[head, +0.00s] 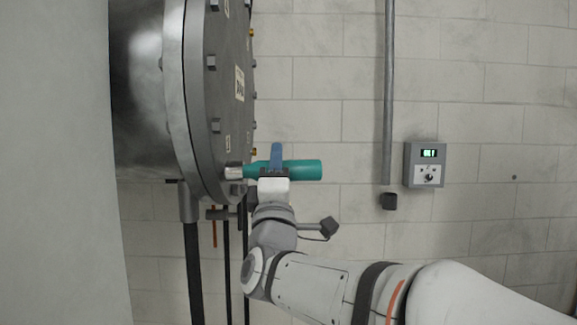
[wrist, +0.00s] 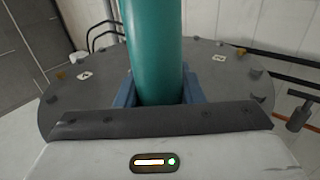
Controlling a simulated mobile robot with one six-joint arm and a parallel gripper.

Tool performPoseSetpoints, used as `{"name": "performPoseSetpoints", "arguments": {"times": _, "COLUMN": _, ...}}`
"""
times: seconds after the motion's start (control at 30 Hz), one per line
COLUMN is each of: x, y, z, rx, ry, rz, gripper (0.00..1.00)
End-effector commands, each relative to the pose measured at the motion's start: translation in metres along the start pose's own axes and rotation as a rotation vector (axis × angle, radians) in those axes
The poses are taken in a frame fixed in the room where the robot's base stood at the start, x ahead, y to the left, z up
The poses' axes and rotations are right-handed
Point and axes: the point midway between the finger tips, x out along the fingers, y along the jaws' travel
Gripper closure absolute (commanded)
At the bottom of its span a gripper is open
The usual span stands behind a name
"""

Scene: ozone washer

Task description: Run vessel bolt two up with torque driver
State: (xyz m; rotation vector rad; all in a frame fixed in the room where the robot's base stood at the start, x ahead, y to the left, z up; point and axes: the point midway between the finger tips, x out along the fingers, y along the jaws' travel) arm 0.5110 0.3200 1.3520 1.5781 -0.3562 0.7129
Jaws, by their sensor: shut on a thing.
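The torque driver (head: 303,170) is a teal cylinder with a silver socket end, held level with that end pointing left. My gripper (head: 276,158) has blue fingers and is shut on the driver's body. The socket end is at the lower right of the vessel's round flange (head: 190,90) and appears to touch or nearly touch a bolt there. That bolt is hidden by the socket. In the wrist view the teal driver (wrist: 153,45) runs up between the blue fingers, with the vessel's grey face (wrist: 85,85) behind it. I cannot tell which bolt is number two.
Several dark bolt heads and brass-coloured bolts sit around the flange. A grey control box (head: 427,165) with a green display is on the block wall at right. A vertical pipe (head: 388,100) stands between box and vessel. Dark legs and pipes stand below the vessel.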

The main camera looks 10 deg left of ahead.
Motion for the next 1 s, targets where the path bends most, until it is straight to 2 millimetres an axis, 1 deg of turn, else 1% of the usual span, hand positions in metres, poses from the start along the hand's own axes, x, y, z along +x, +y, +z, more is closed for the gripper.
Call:
{"name": "performPoseSetpoints", "arguments": {"times": 0.2, "x": 0.000, "y": 0.001, "z": 0.003, "rx": 0.000, "ry": -0.001, "rz": 0.003, "gripper": 1.00}}
{"name": "performPoseSetpoints", "arguments": {"times": 1.0, "x": 0.000, "y": 0.000, "z": 0.042, "rx": 0.000, "ry": -0.002, "rz": 0.003, "gripper": 1.00}}
